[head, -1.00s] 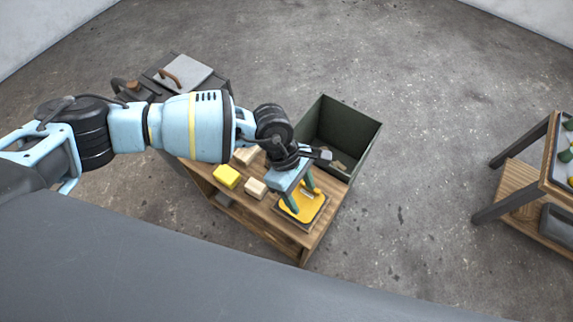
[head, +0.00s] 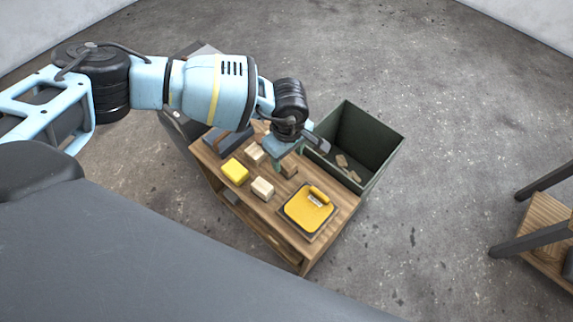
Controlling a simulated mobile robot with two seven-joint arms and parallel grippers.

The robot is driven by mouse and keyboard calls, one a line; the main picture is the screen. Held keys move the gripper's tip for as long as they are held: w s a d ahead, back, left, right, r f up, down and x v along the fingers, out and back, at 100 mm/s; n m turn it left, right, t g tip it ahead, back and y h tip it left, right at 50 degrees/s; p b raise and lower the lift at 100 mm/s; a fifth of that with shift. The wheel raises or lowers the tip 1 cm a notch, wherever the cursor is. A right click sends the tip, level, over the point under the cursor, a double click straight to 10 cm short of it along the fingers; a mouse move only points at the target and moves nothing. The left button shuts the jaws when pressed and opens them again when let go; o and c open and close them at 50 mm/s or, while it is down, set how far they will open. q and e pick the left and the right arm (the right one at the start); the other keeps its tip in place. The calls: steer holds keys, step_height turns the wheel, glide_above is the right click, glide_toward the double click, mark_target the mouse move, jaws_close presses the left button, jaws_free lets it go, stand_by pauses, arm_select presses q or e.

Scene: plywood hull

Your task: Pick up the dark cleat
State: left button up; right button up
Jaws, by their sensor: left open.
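A darker brown wooden block (head: 290,169), likely the dark cleat, sits on the wooden workbench (head: 283,240), partly hidden by my left gripper. My left gripper (head: 284,160) is open and points down at or just above this block. I cannot tell whether its fingers are around the block or only over it. Two paler wooden blocks lie nearby, one behind (head: 254,153) and one in front (head: 262,189). My right gripper is not in view.
A yellow block (head: 235,172) lies to the left. A dark green open bin (head: 378,170) with several small wood pieces stands behind right. Another table (head: 545,225) is at far right.

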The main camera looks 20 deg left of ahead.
mark_target(287, 163)
arm_select(q)
steer(key=f, duration=0.1)
steer(key=f+b, duration=0.1)
steer(key=f, duration=0.3)
steer(key=shift+w+a+f+b, duration=0.1)
steer(key=shift+w+a+b, duration=0.05)
steer(key=shift+w+b, duration=0.15)
